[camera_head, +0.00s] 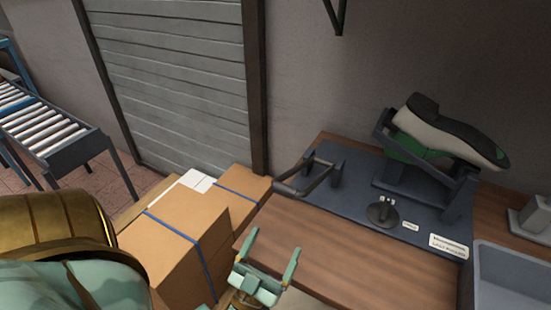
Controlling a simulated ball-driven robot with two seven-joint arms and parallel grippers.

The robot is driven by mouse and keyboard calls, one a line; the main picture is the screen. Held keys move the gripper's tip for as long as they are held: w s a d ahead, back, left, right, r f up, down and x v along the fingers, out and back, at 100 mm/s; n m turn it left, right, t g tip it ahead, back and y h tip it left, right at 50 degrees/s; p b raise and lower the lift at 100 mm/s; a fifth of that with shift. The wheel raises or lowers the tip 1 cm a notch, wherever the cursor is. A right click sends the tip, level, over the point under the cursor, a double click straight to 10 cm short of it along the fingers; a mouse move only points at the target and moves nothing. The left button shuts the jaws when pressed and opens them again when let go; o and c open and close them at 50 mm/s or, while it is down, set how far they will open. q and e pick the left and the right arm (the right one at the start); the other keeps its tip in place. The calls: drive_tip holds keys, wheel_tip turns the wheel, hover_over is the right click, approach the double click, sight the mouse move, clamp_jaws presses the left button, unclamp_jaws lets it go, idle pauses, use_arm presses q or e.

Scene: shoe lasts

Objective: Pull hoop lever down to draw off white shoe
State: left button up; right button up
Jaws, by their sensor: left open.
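A white shoe with a dark collar (437,130) sits tilted on a green last (402,153) in a dark stand at the back right of the bench. The dark hoop lever (322,176) is at the left end of the dark blue base plate (358,170), its hoop reaching out toward the bench's left edge. My left gripper (273,246) is open and empty, in front of the bench's left part, below the hoop in the picture and apart from it. My right gripper is not in view.
A round black pedestal (383,214) and a white label (448,244) are on the plate. A grey basin (510,278) is at the right. Cardboard boxes (165,250) stand left of the bench. The wooden bench top (330,245) is clear in front.

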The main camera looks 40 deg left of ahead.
sight(269, 263)
use_arm(q)
drive_tip(key=shift+f, duration=0.6)
drive_tip(key=shift+s+f+b, duration=0.45)
drive_tip(key=shift+f+b, duration=0.3)
drive_tip(key=shift+b, duration=0.15)
drive_tip(key=shift+f, duration=0.1)
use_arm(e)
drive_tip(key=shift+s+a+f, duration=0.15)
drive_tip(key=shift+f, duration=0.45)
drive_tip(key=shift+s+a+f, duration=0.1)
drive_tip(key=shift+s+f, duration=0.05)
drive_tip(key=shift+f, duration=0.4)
use_arm(q)
drive_tip(key=shift+a, duration=0.1)
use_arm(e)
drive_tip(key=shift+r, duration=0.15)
